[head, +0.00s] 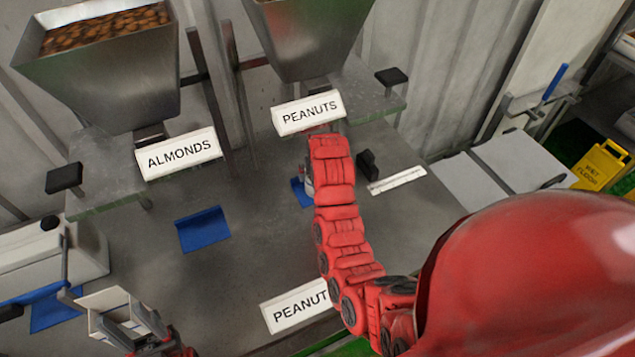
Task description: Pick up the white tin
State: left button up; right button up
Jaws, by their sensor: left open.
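The white tin (104,299) is a small, open, square-sided container at the lower left of the head view. My left gripper (112,313) is there too, open, with its grey fingers close around the tin on either side. I cannot tell whether a finger touches it. My right arm, red and jointed, crosses the middle of the view up to the front of the peanut dispenser. Its gripper (307,178) is mostly hidden behind the arm, with only a small grey part showing, so its jaws cannot be made out.
The almond hopper (110,85) and peanut hopper (310,40) stand at the back of the grey table (260,240). A blue piece (203,230) lies between them and me. A white machine (50,255) stands at the left. A yellow sign (600,165) is far right.

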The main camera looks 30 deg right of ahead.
jog(key=p+x, duration=0.1)
jog(key=x, duration=0.2)
jog(key=shift+s, duration=0.1)
jog(key=shift+w+f, duration=0.2)
jog(key=shift+f, duration=0.1)
jog(key=c, duration=1.5)
jog(key=shift+o, duration=0.2)
jog(key=shift+r, duration=0.1)
